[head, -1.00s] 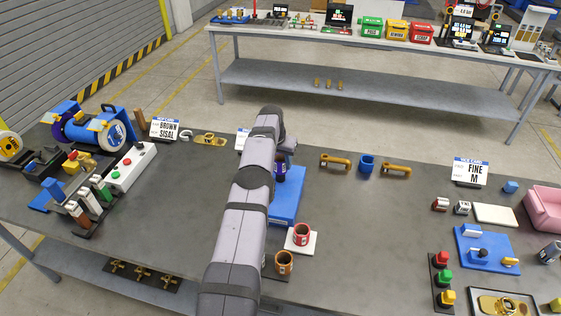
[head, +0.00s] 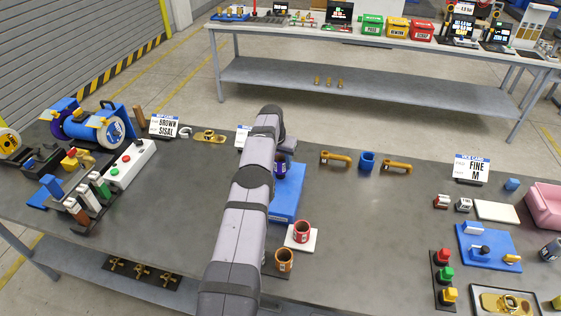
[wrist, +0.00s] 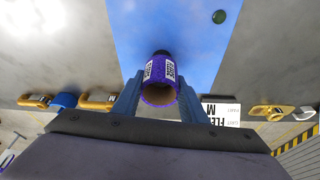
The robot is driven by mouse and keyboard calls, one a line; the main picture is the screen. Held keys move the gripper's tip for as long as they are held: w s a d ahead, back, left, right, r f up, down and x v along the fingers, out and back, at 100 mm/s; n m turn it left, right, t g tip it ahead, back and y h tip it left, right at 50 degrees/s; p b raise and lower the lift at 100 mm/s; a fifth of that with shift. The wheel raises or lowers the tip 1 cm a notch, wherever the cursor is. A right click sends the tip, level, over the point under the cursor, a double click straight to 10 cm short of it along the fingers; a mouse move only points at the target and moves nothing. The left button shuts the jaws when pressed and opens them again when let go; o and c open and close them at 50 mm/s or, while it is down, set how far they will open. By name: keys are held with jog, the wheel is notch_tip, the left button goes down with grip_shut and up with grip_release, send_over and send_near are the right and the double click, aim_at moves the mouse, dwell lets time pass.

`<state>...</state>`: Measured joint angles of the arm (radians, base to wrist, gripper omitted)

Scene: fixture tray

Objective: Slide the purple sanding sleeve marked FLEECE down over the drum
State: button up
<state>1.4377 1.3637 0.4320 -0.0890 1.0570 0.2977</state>
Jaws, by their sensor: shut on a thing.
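The purple sanding sleeve (wrist: 161,78) has white printed labels and an open near end with a brown inside. My gripper (wrist: 161,88) is shut on it, one blue-grey finger on each side. A dark round piece, seemingly the drum (wrist: 161,53), shows just past the sleeve's far end, over the blue base (wrist: 190,25). I cannot tell whether the sleeve is around it or only in line with it. In the head view the blue base (head: 287,203) lies partly behind my arm, and a bit of the purple sleeve (head: 281,170) shows beside the arm.
A red sleeve (head: 302,231) on a white pad and a brown-orange sleeve (head: 284,260) stand near the base. Yellow handles (head: 336,158) and a blue ring (head: 367,160) lie behind. The FLEECE M card (wrist: 221,110) is close to my gripper.

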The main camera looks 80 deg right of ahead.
jog(key=shift+f, duration=0.2)
jog(key=shift+f+b, duration=0.35)
jog(key=shift+b, duration=0.15)
jog(key=shift+f+b, duration=1)
jog(key=o, duration=1.4)
jog(key=shift+o, duration=0.2)
jog(key=shift+r, duration=0.15)
jog(key=shift+r+p, duration=3.55)
jog(key=shift+r, duration=1.35)
jog(key=shift+w, duration=0.1)
